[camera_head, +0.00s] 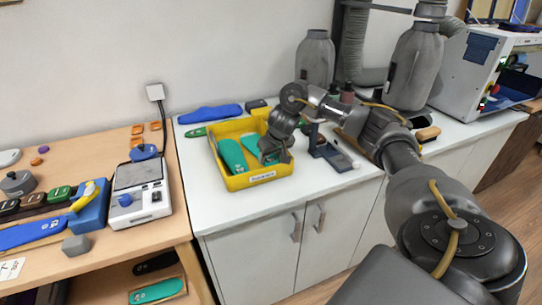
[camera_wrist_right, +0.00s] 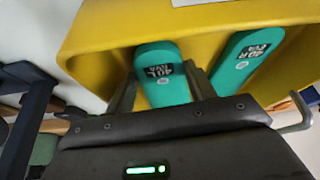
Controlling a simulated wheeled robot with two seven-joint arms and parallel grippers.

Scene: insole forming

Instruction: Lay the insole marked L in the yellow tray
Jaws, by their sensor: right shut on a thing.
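The yellow tray (camera_head: 262,183) stands on the white counter, and its wall also shows in the right wrist view (camera_wrist_right: 100,45). My right gripper (camera_head: 275,152) reaches into the tray's right part. In the right wrist view its fingers (camera_wrist_right: 162,84) are shut on the teal insole marked 40 L (camera_wrist_right: 160,62), one on each side. The insole's far end lies within the tray's outline; I cannot tell whether it touches the floor. Another teal insole, marked 40 R (camera_wrist_right: 246,50), lies beside it in the tray; in the head view it is on the left (camera_head: 231,155). My left gripper is out of view.
A blue insole (camera_head: 210,114) lies on the counter behind the tray. A dark stand (camera_head: 330,150) is close to the tray's right. A scale (camera_head: 140,190) and a blue box (camera_head: 90,208) stand on the wooden table at left. The counter's front strip is clear.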

